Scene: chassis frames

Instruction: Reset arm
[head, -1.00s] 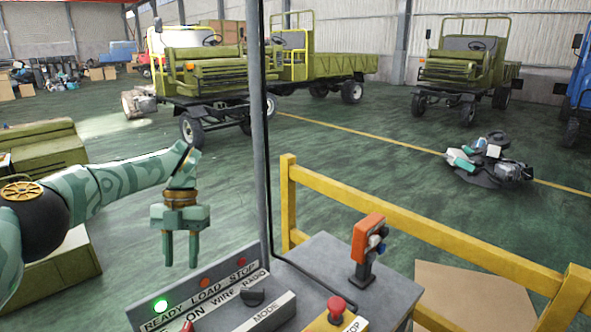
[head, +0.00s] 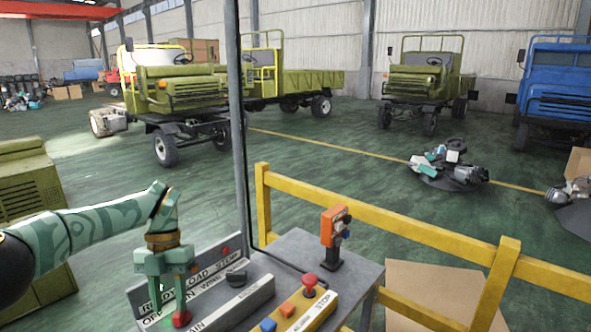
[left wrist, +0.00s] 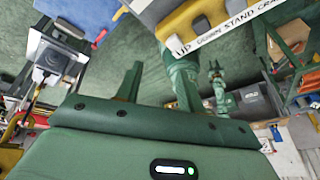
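My left gripper (head: 166,300) hangs pointing down in the head view, in front of the labelled control panel. Its two fingers are apart with nothing between them that I can make out; the left wrist view also shows the fingers (left wrist: 158,85) apart. A red knob (head: 181,319) on the panel shows by the right fingertip; I cannot tell if they touch. The label strip (head: 204,274) is partly hidden by the gripper. My right gripper is not recognisable in either view.
A red stop button (head: 309,281) and an orange handheld unit (head: 334,226) stand right of the panel. A grey post (head: 238,130) rises behind it. A yellow railing (head: 400,232) bounds the platform; trucks (head: 180,90) stand beyond on open floor.

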